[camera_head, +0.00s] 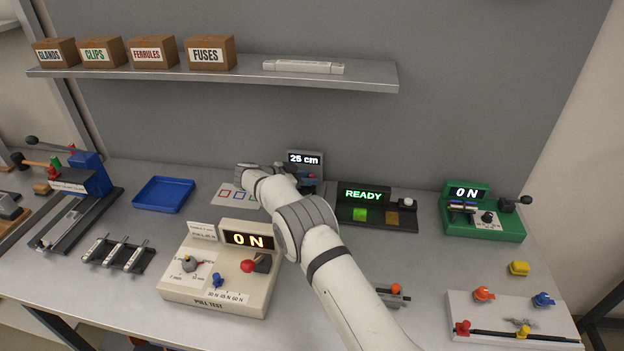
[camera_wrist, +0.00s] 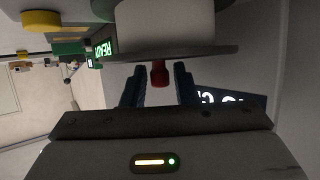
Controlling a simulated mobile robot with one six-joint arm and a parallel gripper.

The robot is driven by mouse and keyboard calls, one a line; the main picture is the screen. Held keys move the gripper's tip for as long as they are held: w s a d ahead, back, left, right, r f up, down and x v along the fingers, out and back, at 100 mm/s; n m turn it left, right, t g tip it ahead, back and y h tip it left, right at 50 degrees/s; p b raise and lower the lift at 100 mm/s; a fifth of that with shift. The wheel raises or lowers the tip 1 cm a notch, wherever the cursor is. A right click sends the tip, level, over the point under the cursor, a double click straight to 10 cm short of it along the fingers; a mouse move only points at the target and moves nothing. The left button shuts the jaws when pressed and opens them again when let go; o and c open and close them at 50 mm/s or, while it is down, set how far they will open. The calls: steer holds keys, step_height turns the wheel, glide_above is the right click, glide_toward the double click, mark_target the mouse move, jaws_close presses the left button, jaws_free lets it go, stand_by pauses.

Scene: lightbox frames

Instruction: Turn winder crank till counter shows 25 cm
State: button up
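The winder's counter (camera_head: 304,159) stands at the back of the bench and appears to read 25 cm. A red crank knob (camera_wrist: 160,74) hangs below a grey disc (camera_wrist: 190,53) in the wrist view. My gripper (camera_wrist: 160,68) is open, with its two dark fingers on either side of the red knob and a visible gap on each side. In the head view my arm hides most of the winder and the gripper's fingers.
A READY unit (camera_head: 362,195) stands close right of the winder. A pull tester (camera_head: 225,265) is in front left, and a green 0 N unit (camera_head: 482,215) at right. A blue tray (camera_head: 163,194) is at left. A shelf (camera_head: 230,77) with boxes hangs above.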

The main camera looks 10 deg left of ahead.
steer(key=shift+b+v, duration=0.9)
steer(key=shift+v, duration=2.95)
steer(key=shift+r, duration=0.1)
